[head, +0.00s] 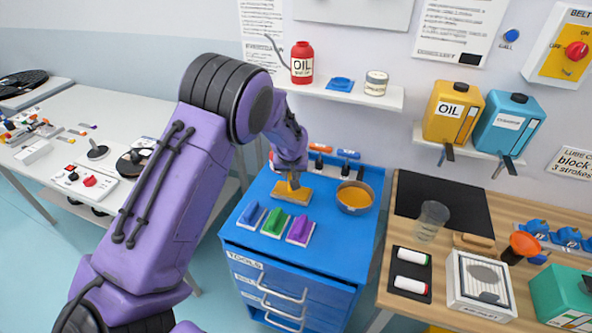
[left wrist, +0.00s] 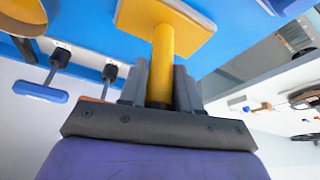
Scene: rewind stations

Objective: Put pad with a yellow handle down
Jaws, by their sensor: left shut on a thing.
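The pad with a yellow handle (head: 290,195) is at the back left of the blue tool cabinet's top (head: 333,232). My left gripper (head: 293,177) is above the pad, shut on its upright handle. In the left wrist view the gripper (left wrist: 161,88) has a finger on each side of the yellow handle (left wrist: 163,55), and the pad plate (left wrist: 166,16) lies beyond. I cannot tell whether the pad touches the cabinet top. My right gripper is out of view.
Pads with blue (head: 250,215), green (head: 277,221) and purple (head: 301,229) handles sit in a row in front. A round pan (head: 355,197) stands to the right. Tools with orange and blue handles line the back. The cabinet top's front right is clear.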

